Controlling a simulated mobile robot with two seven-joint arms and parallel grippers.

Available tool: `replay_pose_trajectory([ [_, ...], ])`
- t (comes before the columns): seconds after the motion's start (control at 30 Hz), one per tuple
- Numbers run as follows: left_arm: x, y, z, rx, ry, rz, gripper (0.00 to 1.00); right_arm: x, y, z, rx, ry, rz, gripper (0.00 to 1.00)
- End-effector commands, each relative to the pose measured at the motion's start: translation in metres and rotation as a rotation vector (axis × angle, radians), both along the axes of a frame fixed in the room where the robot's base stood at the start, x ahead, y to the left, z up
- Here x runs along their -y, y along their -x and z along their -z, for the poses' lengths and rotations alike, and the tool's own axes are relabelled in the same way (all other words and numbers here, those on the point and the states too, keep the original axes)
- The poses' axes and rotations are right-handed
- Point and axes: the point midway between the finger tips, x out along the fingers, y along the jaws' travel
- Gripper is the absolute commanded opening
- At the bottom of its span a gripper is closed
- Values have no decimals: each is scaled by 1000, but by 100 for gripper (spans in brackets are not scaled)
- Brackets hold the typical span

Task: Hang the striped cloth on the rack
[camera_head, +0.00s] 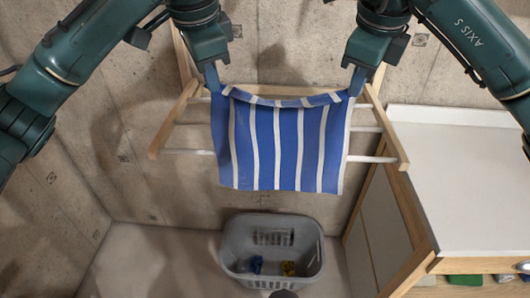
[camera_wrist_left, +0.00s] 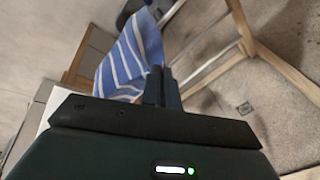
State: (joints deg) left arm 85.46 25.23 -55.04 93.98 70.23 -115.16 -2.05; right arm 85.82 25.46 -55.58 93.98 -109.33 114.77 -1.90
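The blue and white striped cloth (camera_head: 275,145) hangs stretched between my two grippers, in front of the wooden rack (camera_head: 403,145) with pale rods. My left gripper (camera_head: 213,88) is shut on the cloth's upper left corner. My right gripper (camera_head: 356,92) is shut on its upper right corner. The top edge sags a little between them. The cloth covers the middle of the rods, and I cannot tell whether it touches them. The left wrist view shows the cloth (camera_wrist_left: 130,60) beside my left gripper's fingers (camera_wrist_left: 160,80), with rack bars to the right.
A grey laundry basket (camera_head: 235,250) with small blue and yellow items stands on the floor below the cloth. A white-topped cabinet (camera_head: 460,180) stands at the right. A concrete wall is behind the rack. The floor left of the basket is clear.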

Motion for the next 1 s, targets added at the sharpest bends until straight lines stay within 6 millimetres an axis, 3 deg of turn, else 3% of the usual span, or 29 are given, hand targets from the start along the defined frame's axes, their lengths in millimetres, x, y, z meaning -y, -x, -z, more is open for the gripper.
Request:
replay_pose_trajectory([
  [0.67,0,0,-2,7,0,0,0,0,0,-2,7,-1,1,0],
  [1.0,-1,4,-43,138,7,-10,0,2,4,-43,137,-6,12,0],
])
